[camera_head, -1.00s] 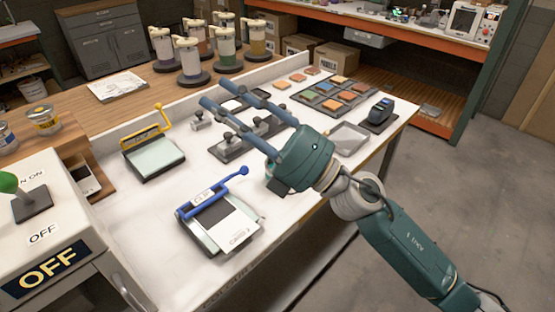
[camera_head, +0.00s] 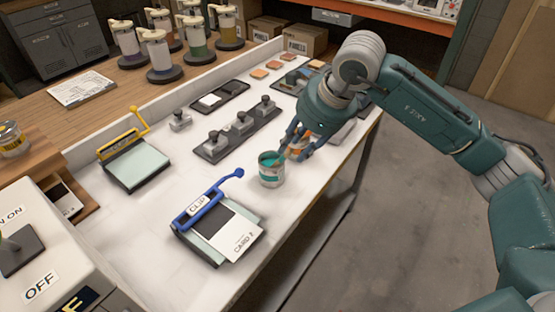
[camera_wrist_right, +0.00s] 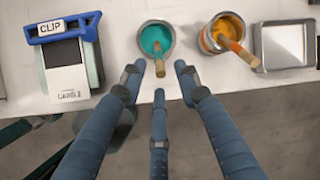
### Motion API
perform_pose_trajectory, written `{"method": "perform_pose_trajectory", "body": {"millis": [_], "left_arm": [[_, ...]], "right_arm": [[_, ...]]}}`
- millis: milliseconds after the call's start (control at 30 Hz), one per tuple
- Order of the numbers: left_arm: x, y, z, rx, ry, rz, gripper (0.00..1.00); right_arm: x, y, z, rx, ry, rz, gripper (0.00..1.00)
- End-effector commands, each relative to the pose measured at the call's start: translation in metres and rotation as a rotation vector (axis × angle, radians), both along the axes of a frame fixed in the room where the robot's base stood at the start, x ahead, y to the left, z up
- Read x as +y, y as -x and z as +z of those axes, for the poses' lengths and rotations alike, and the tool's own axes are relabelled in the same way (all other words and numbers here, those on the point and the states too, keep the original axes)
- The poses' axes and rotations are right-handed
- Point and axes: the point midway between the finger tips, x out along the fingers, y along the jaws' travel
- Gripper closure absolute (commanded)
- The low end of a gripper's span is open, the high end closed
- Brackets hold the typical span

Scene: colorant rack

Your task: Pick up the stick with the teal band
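A can of teal paint (camera_head: 271,177) stands upright near the table's front edge; it also shows in the right wrist view (camera_wrist_right: 148,31). A wooden stick (camera_wrist_right: 159,66) leans out of it toward my gripper. I cannot make out a separate teal band on the stick. My right gripper (camera_head: 295,152) is just right of the can in the head view. In the wrist view its three blue fingers (camera_wrist_right: 158,80) are spread open around the stick's near end, with nothing visibly gripped. My left gripper is not in view.
An orange paint can (camera_wrist_right: 219,33) with another wooden stick (camera_wrist_right: 243,54) stands close on the right. A blue-handled clip board with a card (camera_head: 219,224) lies left of the teal can. A dark rack (camera_head: 238,135) stands behind.

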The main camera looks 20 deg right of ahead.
Motion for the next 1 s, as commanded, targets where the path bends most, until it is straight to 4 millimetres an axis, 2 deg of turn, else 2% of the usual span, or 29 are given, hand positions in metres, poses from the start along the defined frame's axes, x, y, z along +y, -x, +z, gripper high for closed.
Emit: {"method": "perform_pose_trajectory", "body": {"millis": [267, 367, 533, 800, 967, 1000], "left_arm": [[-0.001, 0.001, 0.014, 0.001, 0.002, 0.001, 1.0], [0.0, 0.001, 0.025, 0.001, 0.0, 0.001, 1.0], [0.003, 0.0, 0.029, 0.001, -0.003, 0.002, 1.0], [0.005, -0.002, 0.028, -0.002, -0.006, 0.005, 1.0], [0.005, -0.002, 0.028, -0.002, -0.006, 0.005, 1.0], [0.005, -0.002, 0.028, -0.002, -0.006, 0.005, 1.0]], "right_arm": [[0.008, -0.01, -0.019, 0.004, -0.003, 0.001, 0.68], [0.014, -0.017, -0.031, 0.004, -0.003, 0.001, 0.68], [0.018, -0.025, -0.052, 0.002, -0.003, 0.0, 0.68], [0.019, -0.027, -0.056, -0.002, -0.002, 0.001, 0.68], [0.019, -0.027, -0.056, -0.001, -0.003, 0.001, 0.98], [0.019, -0.027, -0.056, -0.001, -0.003, 0.001, 1.0]]}}
